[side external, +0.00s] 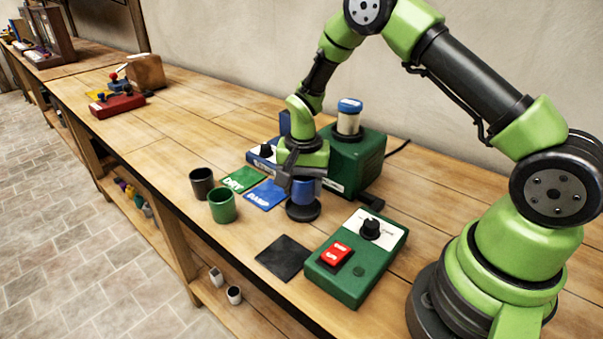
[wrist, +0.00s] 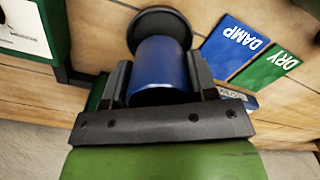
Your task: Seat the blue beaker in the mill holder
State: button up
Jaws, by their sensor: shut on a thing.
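The blue beaker (side external: 306,190) is between the fingers of my gripper (side external: 297,178), which is shut on it. In the wrist view the blue beaker (wrist: 162,72) sits between both dark fingers of my gripper (wrist: 160,78). The mill holder, a round black dish (side external: 303,211), is directly below the beaker in front of the green mill (side external: 358,165). In the wrist view the holder (wrist: 158,22) shows beyond the beaker's far end. The beaker looks upright. I cannot tell whether its base touches the holder; its inside is hidden.
A dark cup (side external: 202,184) and a green cup (side external: 222,206) stand left, near the green DRY card (side external: 242,179) and blue DAMP card (side external: 266,195). A green control box (side external: 350,275) with a red switch and a black mat (side external: 283,258) lie in front. The bench farther left has free room.

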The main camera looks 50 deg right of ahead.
aim_at(303, 197)
jog(key=shift+f, duration=1)
jog(key=shift+f, duration=0.6)
dwell(0.6)
jog(key=o, duration=0.7)
notch_tip(303, 197, up, 11)
dwell(0.6)
